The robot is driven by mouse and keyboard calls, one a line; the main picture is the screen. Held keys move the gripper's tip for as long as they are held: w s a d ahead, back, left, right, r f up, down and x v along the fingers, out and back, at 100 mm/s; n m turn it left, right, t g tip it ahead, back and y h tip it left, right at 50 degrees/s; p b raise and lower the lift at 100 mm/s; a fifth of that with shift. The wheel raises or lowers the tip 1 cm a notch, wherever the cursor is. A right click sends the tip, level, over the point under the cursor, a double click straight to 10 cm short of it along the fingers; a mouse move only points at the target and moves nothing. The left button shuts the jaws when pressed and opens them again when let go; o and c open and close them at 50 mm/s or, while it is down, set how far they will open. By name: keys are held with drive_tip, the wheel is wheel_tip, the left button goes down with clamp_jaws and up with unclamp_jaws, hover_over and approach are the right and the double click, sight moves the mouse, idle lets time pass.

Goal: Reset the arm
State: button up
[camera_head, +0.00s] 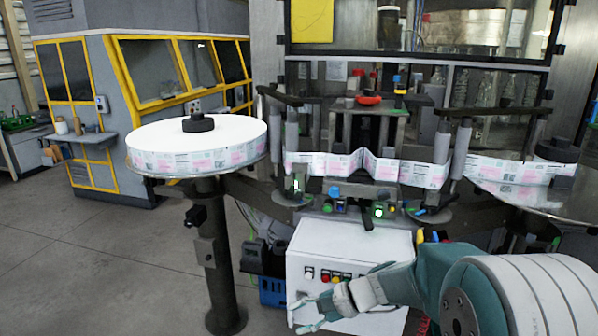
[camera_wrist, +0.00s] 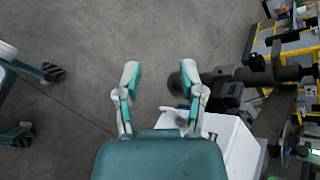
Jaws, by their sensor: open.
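My arm, teal and white, reaches in from the lower right of the head view. My gripper (camera_head: 298,318) is at its end, in front of the lower part of the white control box (camera_head: 350,245). In the wrist view my gripper (camera_wrist: 160,73) has its two fingers spread wide, with bare floor between the tips and nothing held. The white box (camera_wrist: 232,148) shows there beside and below the right finger. Whether the gripper touches the box cannot be told.
A reel of labels (camera_head: 195,142) lies on a stand with a dark post (camera_head: 211,255) at left. The label strip (camera_head: 325,163) runs through the labeller to a second reel (camera_head: 520,175) at right. A blue crate (camera_head: 272,291) sits by the box. Grey floor (camera_head: 100,270) is clear at left.

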drive_tip(key=s+d+r+n+t+h, duration=0.1)
drive_tip(key=s+d+r+n+h, duration=0.2)
drive_tip(key=s+d+h, duration=0.1)
drive_tip(key=s+d+r+n+t+h, duration=0.2)
drive_tip(key=s+d, duration=0.4)
drive_tip(key=s, duration=0.3)
drive_tip(key=s+d+r+n+t+h, duration=0.1)
drive_tip(key=s+d+r+n+h, duration=0.3)
drive_tip(key=s, duration=0.3)
drive_tip(key=shift+s+d+n+t+h, duration=0.3)
drive_tip(key=shift+d+t+h, duration=0.1)
drive_tip(key=shift+h, duration=0.4)
